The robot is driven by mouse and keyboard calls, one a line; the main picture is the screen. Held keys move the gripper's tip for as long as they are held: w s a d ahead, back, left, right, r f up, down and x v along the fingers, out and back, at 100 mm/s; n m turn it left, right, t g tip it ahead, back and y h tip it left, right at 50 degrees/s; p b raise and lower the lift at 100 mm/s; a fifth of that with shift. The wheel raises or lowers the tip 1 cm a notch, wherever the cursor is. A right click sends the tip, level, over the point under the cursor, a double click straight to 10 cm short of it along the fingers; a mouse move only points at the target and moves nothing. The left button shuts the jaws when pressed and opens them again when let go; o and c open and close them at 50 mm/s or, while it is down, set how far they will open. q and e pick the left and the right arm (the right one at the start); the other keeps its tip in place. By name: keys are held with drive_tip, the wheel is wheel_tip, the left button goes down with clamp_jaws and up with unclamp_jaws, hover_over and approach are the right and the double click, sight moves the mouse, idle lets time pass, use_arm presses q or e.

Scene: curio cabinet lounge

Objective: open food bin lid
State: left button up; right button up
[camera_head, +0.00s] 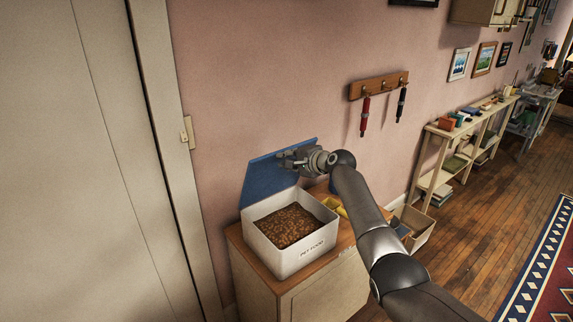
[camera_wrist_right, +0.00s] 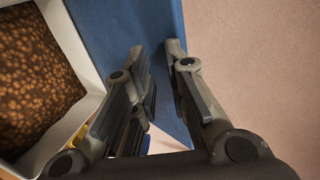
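The food bin (camera_head: 268,258) is a white box labelled PET FOOD, full of brown kibble (camera_head: 287,225). It stands on a low wooden cabinet against the pink wall. Its blue lid (camera_head: 262,177) is raised, tilted up at the back of the bin. My right gripper (camera_head: 284,158) is at the raised lid, near its upper right part. In the right wrist view the fingers (camera_wrist_right: 156,50) are apart, with the blue lid (camera_wrist_right: 112,28) showing between and behind them. Whether they touch it is unclear. My left gripper is out of view.
The cabinet (camera_head: 310,300) carries the bin, and a yellow item (camera_head: 341,212) sits beside it. An open box (camera_head: 416,226) is to the right. A hook rack (camera_head: 379,85) with red and black tools hangs above.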

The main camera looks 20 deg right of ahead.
drive_tip(key=shift+o, duration=1.1)
drive_tip(key=shift+d+r, duration=0.2)
drive_tip(key=shift+d, duration=0.25)
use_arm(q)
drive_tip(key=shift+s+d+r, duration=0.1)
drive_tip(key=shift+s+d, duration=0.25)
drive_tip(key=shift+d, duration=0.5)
use_arm(e)
drive_tip(key=v, duration=1.2)
drive_tip(key=shift+s+d, duration=0.25)
drive_tip(key=shift+s, duration=0.1)
